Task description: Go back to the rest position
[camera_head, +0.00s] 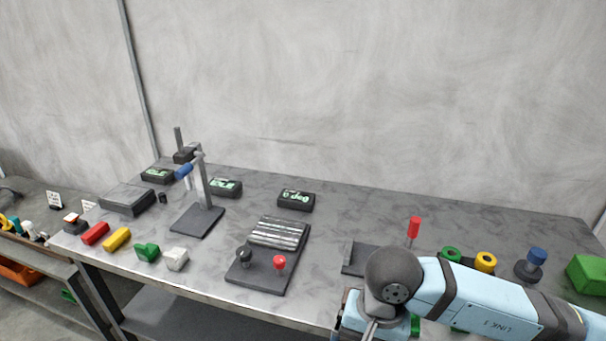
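My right arm, pale blue with dark grey joints, comes in from the lower right. It bends at a dark round joint over the front edge of the grey table (340,210) and runs down out of the bottom of the picture. I see no fingers of my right gripper. My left arm and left gripper are not in view. Whether either gripper holds anything is hidden.
A dark plate with ribbed metal and red and black knobs (267,258) sits mid-table. A clamp stand (203,190) stands left. Red (95,234), yellow (117,239), green (147,252) and white (176,259) blocks line the front. A green block (588,273) lies far right.

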